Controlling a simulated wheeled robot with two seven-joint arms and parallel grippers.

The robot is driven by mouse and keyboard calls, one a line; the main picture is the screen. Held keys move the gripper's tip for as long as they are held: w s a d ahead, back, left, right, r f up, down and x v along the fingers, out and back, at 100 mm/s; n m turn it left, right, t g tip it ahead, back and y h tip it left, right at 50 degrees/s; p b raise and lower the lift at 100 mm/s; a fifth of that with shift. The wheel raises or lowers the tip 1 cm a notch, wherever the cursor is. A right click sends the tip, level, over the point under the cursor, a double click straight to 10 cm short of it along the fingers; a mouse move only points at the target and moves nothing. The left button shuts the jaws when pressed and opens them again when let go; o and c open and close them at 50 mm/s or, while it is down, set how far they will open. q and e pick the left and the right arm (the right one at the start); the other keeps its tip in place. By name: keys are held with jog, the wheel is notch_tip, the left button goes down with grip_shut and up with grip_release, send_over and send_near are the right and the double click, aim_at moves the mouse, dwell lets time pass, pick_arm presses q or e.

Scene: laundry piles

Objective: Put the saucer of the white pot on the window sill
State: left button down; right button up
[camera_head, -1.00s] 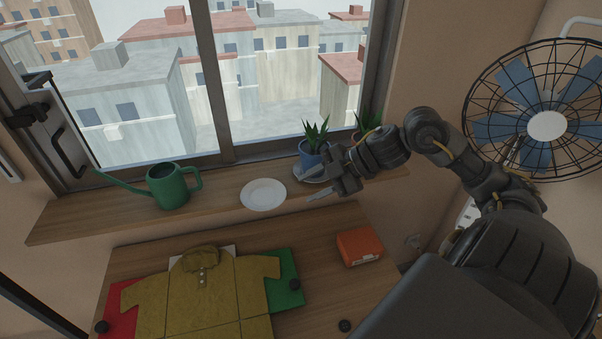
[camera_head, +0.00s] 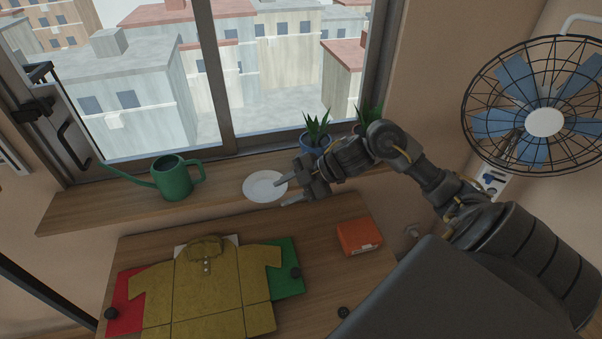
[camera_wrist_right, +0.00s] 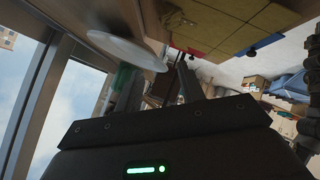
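A round white saucer (camera_head: 262,187) lies on the wooden window sill (camera_head: 100,210), right of the middle. It also shows in the right wrist view (camera_wrist_right: 125,48), with its rim close to the fingertips. My right gripper (camera_head: 279,193) is open at the saucer's right edge. One finger overlaps the saucer in the head view, and the other is nearer the sill's front edge. I cannot tell whether they touch it. No white pot is recognisable. My left gripper is not in view.
A green watering can (camera_head: 173,180) stands left of the saucer. A blue pot (camera_head: 312,142) with a plant stands behind my right gripper, beside another plant (camera_head: 369,115). Below, a table holds a yellow shirt (camera_head: 205,285) and an orange box (camera_head: 359,237). A fan (camera_head: 543,122) is at right.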

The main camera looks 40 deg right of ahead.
jog(key=shift+x, duration=1.3)
jog(key=shift+s, duration=0.1)
grip_shut()
